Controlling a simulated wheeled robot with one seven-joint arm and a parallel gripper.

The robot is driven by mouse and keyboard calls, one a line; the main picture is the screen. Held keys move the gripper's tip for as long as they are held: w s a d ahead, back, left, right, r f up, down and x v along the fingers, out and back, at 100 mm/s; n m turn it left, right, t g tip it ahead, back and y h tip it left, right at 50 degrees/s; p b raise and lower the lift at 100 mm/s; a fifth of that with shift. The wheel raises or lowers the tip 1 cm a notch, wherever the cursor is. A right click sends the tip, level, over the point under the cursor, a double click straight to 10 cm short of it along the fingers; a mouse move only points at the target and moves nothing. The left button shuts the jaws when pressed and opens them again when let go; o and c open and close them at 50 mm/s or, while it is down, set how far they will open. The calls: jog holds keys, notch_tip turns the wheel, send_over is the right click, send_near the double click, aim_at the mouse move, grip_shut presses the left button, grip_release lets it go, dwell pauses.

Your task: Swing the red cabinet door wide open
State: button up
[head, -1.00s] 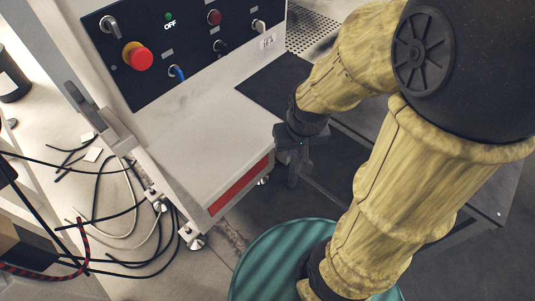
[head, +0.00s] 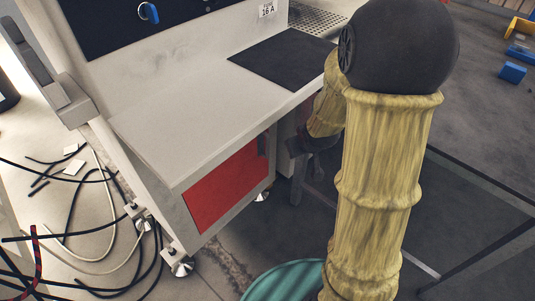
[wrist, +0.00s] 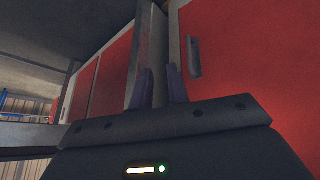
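The red cabinet door (head: 228,187) sits low in the front of the pale console cabinet and looks shut in the head view. It also fills the right of the wrist view (wrist: 250,60). Its dark upright handle (wrist: 193,57) is near the door's left edge there, and at the door's right end in the head view (head: 263,145). My gripper (wrist: 161,85) has its two fingers apart with nothing visible between them. They point at the grey frame beside the door, left of the handle and apart from it. In the head view my arm partly hides the gripper.
More red panels (wrist: 85,88) show at the left of the wrist view. A teal round drum (head: 285,281) stands on the floor in front of the cabinet. Loose cables (head: 85,200) lie at the left. A dark metal frame (head: 470,190) stands at the right.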

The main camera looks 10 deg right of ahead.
jog(key=w+d+f+n+t+y, duration=0.55)
jog(key=w+f, duration=0.35)
jog(key=w, duration=0.3)
jog(key=s+f+n+y, duration=0.2)
jog(key=s+f+y, duration=0.3)
jog(key=s+y, duration=0.2)
jog(key=shift+s+d+f+y, duration=0.2)
jog(key=shift+d+f+y, duration=0.15)
jog(key=shift+y, duration=0.3)
jog(key=b, duration=0.6)
send_over(268, 155)
jog(key=shift+w, duration=0.4)
